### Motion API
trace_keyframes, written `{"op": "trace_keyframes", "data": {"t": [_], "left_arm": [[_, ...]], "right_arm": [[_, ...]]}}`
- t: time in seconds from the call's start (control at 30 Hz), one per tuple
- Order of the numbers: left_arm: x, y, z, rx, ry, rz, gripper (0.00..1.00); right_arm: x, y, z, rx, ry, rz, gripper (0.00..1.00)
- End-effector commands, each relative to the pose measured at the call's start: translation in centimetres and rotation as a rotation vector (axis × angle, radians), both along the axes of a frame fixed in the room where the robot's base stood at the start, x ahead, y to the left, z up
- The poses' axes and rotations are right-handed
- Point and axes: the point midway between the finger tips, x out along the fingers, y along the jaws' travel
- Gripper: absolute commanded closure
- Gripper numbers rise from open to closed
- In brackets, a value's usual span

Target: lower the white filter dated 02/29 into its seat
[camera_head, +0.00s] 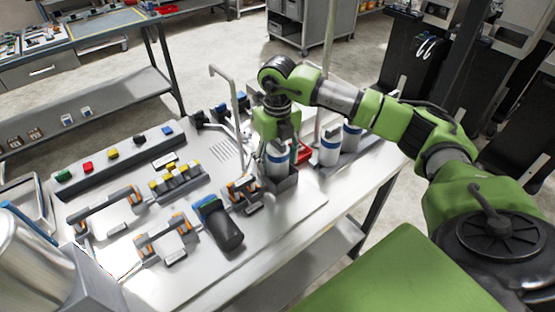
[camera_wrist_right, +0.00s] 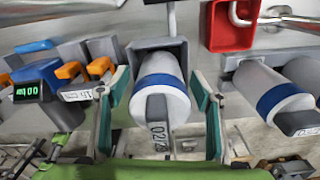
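A white filter (camera_head: 277,159) with a blue band stands in a square grey seat (camera_head: 284,183) near the table's right side. In the right wrist view the filter (camera_wrist_right: 159,72) has a grey tab towards me; its label starts with 02, and the rest is hard to read. The seat (camera_wrist_right: 174,48) shows around its far end. My right gripper (camera_wrist_right: 160,88) is open, one finger on each side of the filter, with narrow gaps visible. It also shows above the filter in the head view (camera_head: 277,140). How deep the filter sits is unclear. My left gripper is not in view.
Two more white filters (camera_head: 328,151) (camera_head: 352,138) stand to the right. Orange-clipped holders (camera_head: 168,238) and a dark device (camera_head: 222,232) lie to the left. A bent metal pipe (camera_head: 233,95) rises behind the gripper.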

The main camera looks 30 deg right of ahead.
Motion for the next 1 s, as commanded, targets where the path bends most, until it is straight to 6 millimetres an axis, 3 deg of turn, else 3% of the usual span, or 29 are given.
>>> {"op": "trace_keyframes", "data": {"t": [0.17, 0.6, 0.8, 1.0], "left_arm": [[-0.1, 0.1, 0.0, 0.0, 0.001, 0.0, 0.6], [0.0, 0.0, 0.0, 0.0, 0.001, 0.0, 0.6], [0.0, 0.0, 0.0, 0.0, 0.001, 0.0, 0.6], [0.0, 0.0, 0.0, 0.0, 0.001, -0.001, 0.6]], "right_arm": [[0.1, 0.0, 1.7, 0.001, -0.003, -0.001, 0.4], [0.1, 0.0, 10.3, 0.002, -0.004, 0.001, 0.4], [0.0, 0.0, 11.9, 0.0, -0.001, 0.0, 0.4], [0.0, 0.0, 12.0, 0.0, -0.001, 0.0, 0.4]]}}
